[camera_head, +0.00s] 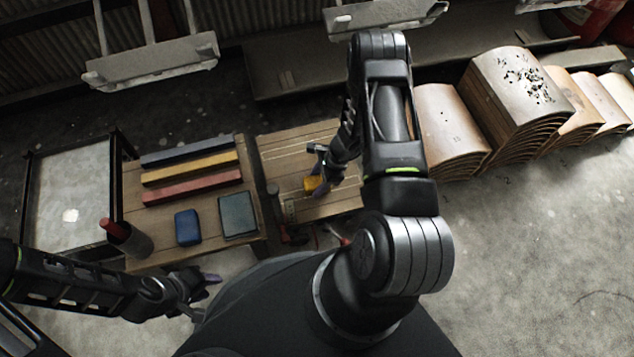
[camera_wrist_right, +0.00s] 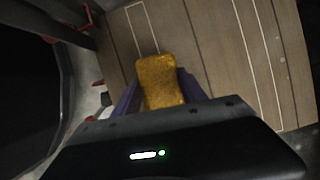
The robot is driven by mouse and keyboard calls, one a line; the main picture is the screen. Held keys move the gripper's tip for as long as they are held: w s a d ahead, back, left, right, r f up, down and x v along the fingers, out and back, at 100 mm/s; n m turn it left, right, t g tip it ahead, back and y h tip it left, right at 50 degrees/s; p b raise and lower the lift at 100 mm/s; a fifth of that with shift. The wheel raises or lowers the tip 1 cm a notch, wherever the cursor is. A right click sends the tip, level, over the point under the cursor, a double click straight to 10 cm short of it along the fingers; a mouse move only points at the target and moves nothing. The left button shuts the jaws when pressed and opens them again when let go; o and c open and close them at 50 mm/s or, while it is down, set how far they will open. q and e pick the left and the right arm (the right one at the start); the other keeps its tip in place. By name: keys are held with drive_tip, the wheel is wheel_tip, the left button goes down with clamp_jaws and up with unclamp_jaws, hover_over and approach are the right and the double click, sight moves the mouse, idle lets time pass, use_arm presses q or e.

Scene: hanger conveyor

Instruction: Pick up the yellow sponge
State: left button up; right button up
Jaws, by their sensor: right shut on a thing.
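The yellow sponge (camera_head: 311,184) shows in the head view near the front edge of the right-hand wooden table, partly hidden by my right gripper (camera_head: 324,181). In the right wrist view the sponge (camera_wrist_right: 159,82) sits between the two purple fingers of my right gripper (camera_wrist_right: 160,92), which is shut on it. I cannot tell whether the sponge touches the tabletop. My left gripper (camera_head: 203,287) is low at the left, in front of the left-hand table and away from the sponge. Its finger gap does not show clearly.
The left-hand table (camera_head: 160,214) holds blue, yellow and red bars, a blue block (camera_head: 187,228), a dark pad (camera_head: 238,214) and a dark cup (camera_head: 128,240). Stacks of curved boards (camera_head: 515,90) stand at right. Hangers (camera_head: 150,63) hang above. The right-hand tabletop (camera_head: 290,150) has free room.

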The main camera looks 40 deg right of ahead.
sight(317, 181)
wheel_tip(317, 181, up, 9)
drive_tip(key=p, duration=0.3)
idle(0.4)
